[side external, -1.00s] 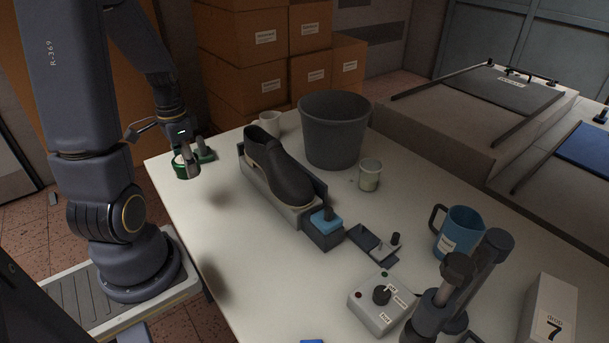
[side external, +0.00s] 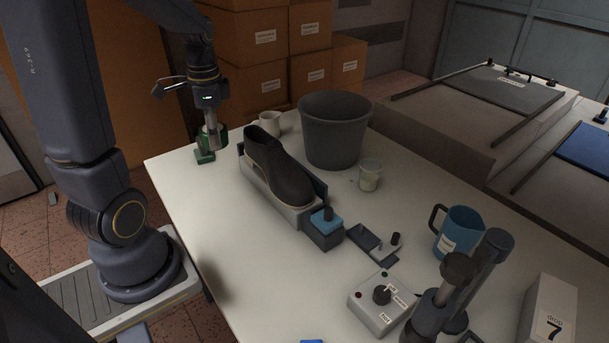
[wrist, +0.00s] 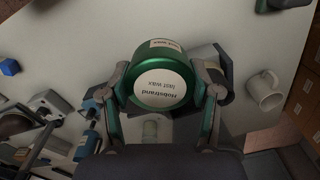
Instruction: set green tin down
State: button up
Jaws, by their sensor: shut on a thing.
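The green tin (wrist: 160,82) is round, with a white label reading "Hobstrand last wax", and sits between the two fingers of my gripper (wrist: 162,98) in the wrist view. In the side view my gripper (side external: 212,140) is shut on the tin (side external: 221,135) at the table's far left corner. The tin is partly hidden there by the fingers.
A black shoe (side external: 275,165) on a grey holder is right of my gripper. The table's (side external: 205,215) left front is clear.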

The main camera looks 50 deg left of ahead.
jog(key=w+d+m, duration=0.7)
jog(key=w+d, duration=0.6)
jog(key=w, duration=0.1)
jog(key=w+d+m, duration=0.3)
jog(key=d, duration=0.4)
jog(key=w+d+m, duration=0.2)
jog(key=d, duration=0.5)
send_over(395, 213)
notch_tip(395, 213, down, 16)
jog(key=shift+s+a+r, duration=0.1)
jog(key=shift+s+r, duration=0.05)
jog(key=shift+r, duration=0.1)
jog(key=shift+w+f, duration=0.2)
jog(key=shift+f, duration=1.45)
jog(key=shift+f, duration=0.1)
